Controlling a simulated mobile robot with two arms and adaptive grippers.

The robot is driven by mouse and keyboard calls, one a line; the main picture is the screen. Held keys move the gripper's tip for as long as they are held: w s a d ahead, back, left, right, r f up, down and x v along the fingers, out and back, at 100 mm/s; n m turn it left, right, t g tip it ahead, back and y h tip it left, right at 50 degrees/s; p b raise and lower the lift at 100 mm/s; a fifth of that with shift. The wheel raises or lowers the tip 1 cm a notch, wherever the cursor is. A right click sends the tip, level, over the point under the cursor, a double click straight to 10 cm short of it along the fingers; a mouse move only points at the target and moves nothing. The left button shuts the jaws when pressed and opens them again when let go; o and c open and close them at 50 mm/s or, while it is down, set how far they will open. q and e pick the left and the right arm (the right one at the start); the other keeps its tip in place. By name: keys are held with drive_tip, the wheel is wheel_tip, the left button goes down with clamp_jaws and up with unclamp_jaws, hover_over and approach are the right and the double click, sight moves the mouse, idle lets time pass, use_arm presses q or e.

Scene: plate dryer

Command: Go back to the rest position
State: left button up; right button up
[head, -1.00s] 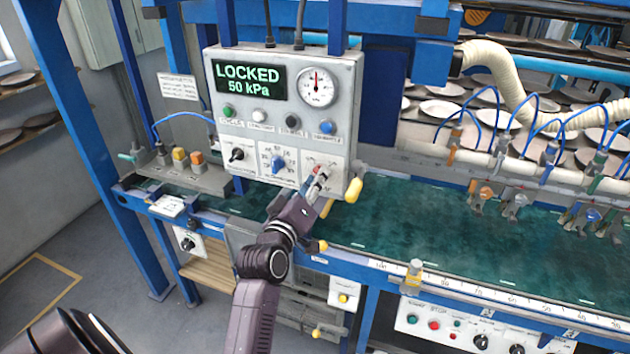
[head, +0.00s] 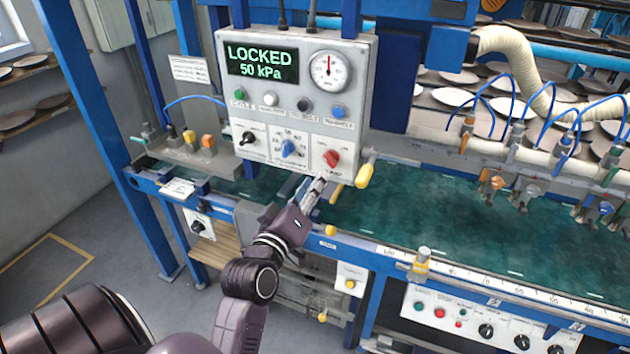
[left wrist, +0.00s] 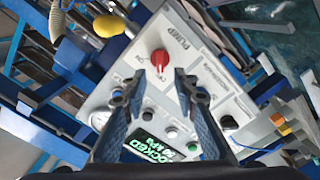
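My left gripper (head: 314,190) is just below the lower edge of the grey control panel (head: 350,110), empty. In the left wrist view its two fingers (left wrist: 160,82) are apart, with a gap between the tips. The red knob (head: 332,158), marked PUMP in the left wrist view (left wrist: 160,60), is in plain sight beyond the fingertips and apart from them. The panel's display (head: 262,63) reads LOCKED, 50 kPa. My right gripper is in neither view.
A yellow-tipped lever (head: 364,175) sticks out at the panel's lower right, close to the gripper. The green belt (head: 420,215) runs right behind a blue rail. Blue posts (head: 155,150) stand at the left. The floor (head: 90,240) at left is open.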

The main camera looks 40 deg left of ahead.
use_arm(q)
drive_tip(key=shift+f, duration=0.1)
idle(0.3)
